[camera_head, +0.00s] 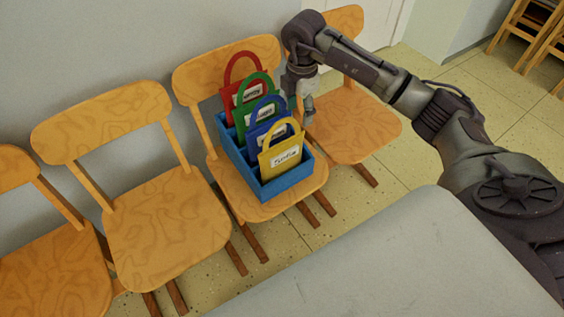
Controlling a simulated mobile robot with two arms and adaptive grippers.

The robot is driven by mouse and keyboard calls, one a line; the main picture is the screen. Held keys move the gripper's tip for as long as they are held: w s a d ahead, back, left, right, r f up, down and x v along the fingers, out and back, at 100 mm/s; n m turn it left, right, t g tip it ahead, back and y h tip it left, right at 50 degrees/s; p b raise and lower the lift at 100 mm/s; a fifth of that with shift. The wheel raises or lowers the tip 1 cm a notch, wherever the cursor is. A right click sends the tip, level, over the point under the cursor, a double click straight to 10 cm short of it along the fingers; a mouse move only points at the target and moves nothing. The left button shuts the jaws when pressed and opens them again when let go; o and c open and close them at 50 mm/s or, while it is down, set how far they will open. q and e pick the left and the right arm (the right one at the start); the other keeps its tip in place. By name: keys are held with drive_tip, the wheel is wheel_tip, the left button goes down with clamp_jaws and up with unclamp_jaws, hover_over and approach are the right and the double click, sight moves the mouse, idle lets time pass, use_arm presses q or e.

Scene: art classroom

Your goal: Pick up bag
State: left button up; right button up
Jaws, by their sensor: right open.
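Several coloured bags with loop handles and white labels stand in a row in a blue box (283,185) on a wooden chair. The yellow bag (286,153) is nearest, then the blue bag (262,134), the green bag (250,111) and the red bag (232,95) at the back. The nearer bags partly cover those behind. My right gripper (301,112) is open and points down just right of the bags, near the box's right side. I cannot tell whether it touches a bag. My left gripper is out of view.
The box's chair (237,196) stands in a row of wooden chairs along the grey wall. An empty chair (163,222) is to its left and another chair (352,128) is behind my right gripper. A grey surface (400,270) fills the lower front.

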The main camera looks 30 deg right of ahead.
sight(297, 134)
wheel_tip(297, 134, down, 4)
drive_tip(key=shift+r, duration=0.15)
wheel_tip(297, 134, down, 5)
drive_tip(key=shift+r+b, duration=0.2)
drive_tip(key=shift+b, duration=0.5)
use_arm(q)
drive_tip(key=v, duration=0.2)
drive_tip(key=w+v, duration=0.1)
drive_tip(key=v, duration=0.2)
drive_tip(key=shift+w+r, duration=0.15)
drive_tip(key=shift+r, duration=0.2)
use_arm(e)
drive_tip(key=shift+a+r, duration=0.1)
clamp_jaws()
